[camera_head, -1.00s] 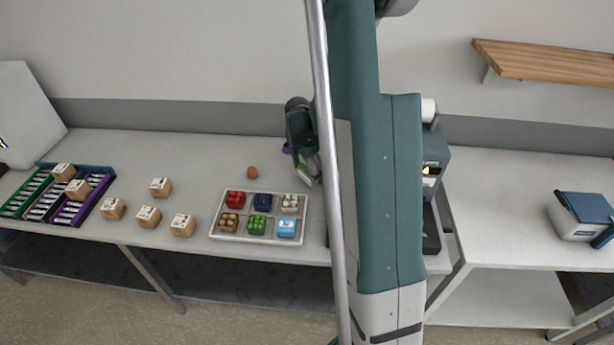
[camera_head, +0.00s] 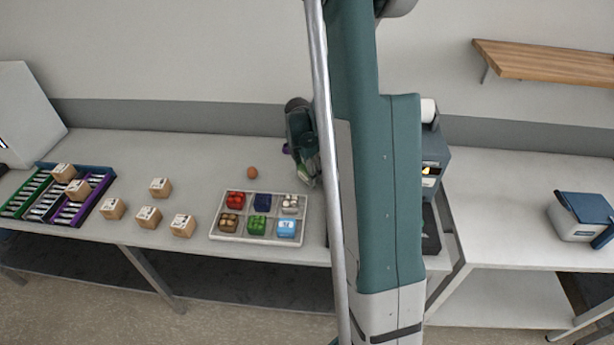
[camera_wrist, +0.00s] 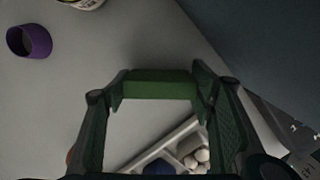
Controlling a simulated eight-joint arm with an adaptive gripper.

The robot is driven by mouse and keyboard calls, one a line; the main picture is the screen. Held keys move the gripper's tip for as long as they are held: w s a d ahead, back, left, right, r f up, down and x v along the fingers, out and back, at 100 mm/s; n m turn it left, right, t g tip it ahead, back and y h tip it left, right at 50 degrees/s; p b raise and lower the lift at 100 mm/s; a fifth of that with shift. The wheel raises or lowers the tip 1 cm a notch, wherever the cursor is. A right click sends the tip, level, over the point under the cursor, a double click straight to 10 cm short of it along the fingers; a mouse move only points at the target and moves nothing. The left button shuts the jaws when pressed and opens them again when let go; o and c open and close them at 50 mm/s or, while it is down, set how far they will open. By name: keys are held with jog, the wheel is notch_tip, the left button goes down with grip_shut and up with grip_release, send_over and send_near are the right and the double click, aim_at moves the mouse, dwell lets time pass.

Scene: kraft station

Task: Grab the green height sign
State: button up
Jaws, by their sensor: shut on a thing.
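The green height sign (camera_wrist: 160,84) shows in the wrist view as a short green bar, seen from above. My gripper (camera_wrist: 160,92) is shut on it, with one fingertip at each end of the bar. The sign is too small and too covered there to make out clearly.
A divided tray (camera_head: 217,238) with coloured items stands left of my gripper. A brown round thing (camera_head: 252,172) lies behind it. A purple ring (camera_wrist: 29,39) is near the sign. Several cardboard boxes (camera_head: 160,187) and colour-edged racks (camera_head: 98,190) are farther left.

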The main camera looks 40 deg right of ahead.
jog(key=shift+r, duration=0.1)
jog(key=shift+r, duration=4.9)
